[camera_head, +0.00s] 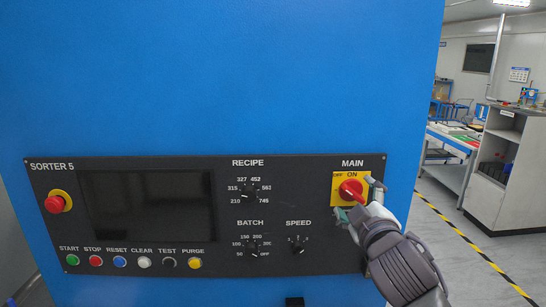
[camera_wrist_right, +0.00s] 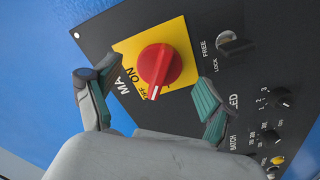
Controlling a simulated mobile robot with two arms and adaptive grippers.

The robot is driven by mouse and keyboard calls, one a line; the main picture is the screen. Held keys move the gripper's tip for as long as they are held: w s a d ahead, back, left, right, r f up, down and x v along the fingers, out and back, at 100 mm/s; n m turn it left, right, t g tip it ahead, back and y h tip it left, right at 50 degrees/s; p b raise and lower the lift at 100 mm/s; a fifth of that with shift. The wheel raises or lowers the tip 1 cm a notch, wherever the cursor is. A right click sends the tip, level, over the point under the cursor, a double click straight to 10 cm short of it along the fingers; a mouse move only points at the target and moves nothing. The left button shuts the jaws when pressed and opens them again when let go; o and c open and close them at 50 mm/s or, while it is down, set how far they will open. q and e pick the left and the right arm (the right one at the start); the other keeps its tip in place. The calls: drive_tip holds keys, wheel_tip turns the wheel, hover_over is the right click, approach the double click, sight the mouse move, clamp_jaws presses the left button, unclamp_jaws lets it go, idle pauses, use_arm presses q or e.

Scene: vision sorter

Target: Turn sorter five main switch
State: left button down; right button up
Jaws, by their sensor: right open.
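The main switch (camera_head: 351,190) is a red rotary knob on a yellow plate marked OFF and ON, at the right end of the SORTER 5 panel (camera_head: 215,268). It shows large in the right wrist view (camera_wrist_right: 160,66), where its white mark points down toward the OFF lettering. My right gripper (camera_head: 357,199) is open at the switch, coming from the lower right. In the right wrist view its two fingers (camera_wrist_right: 147,86) stand on either side of the knob, with gaps between; I see no contact. My left gripper is not in view.
The panel also carries a dark screen (camera_head: 134,214), a red stop button (camera_head: 55,204), RECIPE (camera_head: 248,196), BATCH and SPEED knobs, and a row of push buttons. A FREE/LOCK knob (camera_wrist_right: 232,46) sits near the switch. Open floor and a grey cabinet (camera_head: 500,170) lie right.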

drive_tip(key=s, duration=0.6)
drive_tip(key=shift+s+d, duration=0.15)
idle(0.3)
